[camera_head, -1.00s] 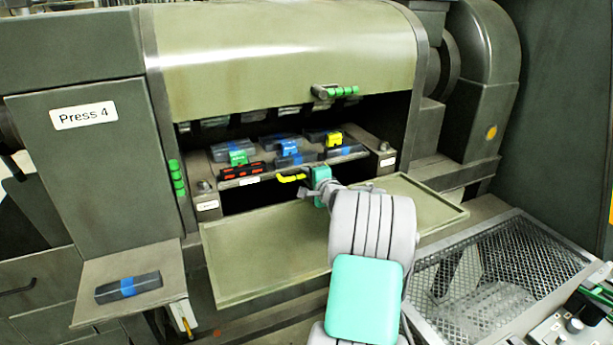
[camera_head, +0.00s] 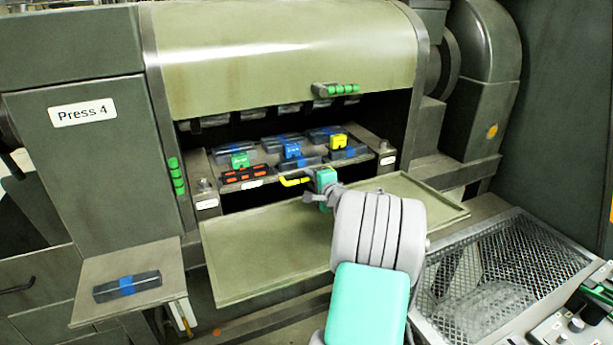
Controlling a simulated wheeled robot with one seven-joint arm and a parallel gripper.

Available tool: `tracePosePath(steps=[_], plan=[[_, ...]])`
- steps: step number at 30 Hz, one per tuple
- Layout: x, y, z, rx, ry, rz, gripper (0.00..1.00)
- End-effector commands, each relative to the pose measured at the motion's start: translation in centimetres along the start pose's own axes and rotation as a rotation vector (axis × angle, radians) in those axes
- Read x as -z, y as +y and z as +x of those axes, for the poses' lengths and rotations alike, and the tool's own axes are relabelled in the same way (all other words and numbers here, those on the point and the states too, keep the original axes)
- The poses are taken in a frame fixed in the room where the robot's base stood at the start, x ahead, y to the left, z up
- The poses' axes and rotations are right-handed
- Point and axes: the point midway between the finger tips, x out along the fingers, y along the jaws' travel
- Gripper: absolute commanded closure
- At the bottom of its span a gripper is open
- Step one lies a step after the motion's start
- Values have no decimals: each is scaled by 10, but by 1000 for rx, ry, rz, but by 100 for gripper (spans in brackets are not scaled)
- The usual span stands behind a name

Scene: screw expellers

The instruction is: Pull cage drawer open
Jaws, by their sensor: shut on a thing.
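The cage drawer (camera_head: 225,187) sits in the dark opening of the press, its front edge bearing a small white label. It carries several dark bars, some with blue bands, and green, blue and yellow clips. A yellow handle (camera_head: 293,181) sticks out at its front. My gripper (camera_head: 315,192), with a teal part, is at the right part of this handle and shut on it. The fingertips and their exact contact are partly hidden by the gripper itself.
A flat olive tray (camera_head: 255,260) lies below the opening, under my arm. A side shelf (camera_head: 95,275) at left holds a dark bar with a blue band (camera_head: 127,286). A mesh-covered bin (camera_head: 530,265) stands at right. The raised cover (camera_head: 280,50) hangs above.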

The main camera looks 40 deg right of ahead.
Motion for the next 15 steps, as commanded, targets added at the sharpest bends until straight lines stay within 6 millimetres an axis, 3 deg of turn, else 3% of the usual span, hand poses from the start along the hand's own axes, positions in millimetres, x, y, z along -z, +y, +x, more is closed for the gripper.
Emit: tracePosePath(steps=[6, 9, 15], plan=[[2, 12, -49, -1, 4, 2, 100], [0, 14, -60, -1, 3, 2, 100], [0, 15, -62, -2, 1, 2, 100]])
